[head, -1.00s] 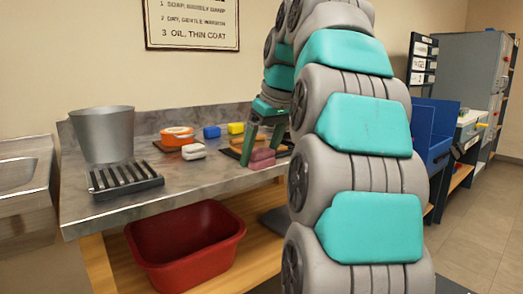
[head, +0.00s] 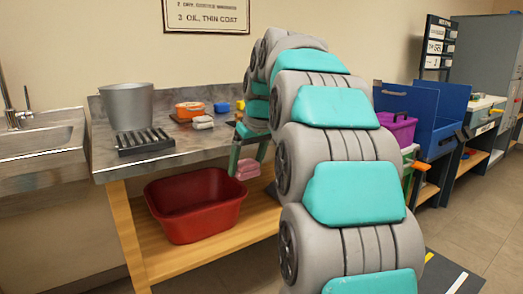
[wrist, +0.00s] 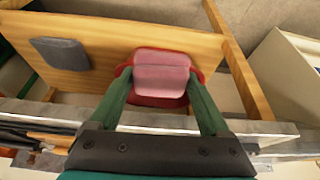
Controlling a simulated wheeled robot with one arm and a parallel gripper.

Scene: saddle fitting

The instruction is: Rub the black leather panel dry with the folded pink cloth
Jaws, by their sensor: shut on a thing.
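My gripper (head: 248,150) is shut on the folded pink cloth (head: 244,171), low beside the front edge of the bench. In the wrist view the pink cloth (wrist: 161,72) sits between the two green fingers, with the lower wooden shelf beneath it. The black leather panel cannot be made out in the head view, where my arm covers the right part of the bench. Dark shapes at the lower left of the wrist view are too partial to identify.
A red tub (head: 195,207) stands on the lower shelf (head: 160,260), partly behind the cloth in the wrist view. A grey pad (wrist: 61,53) lies on that shelf. The metal bench (head: 105,165) bears a bucket (head: 127,107), a slotted black rack (head: 146,141) and small blocks.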

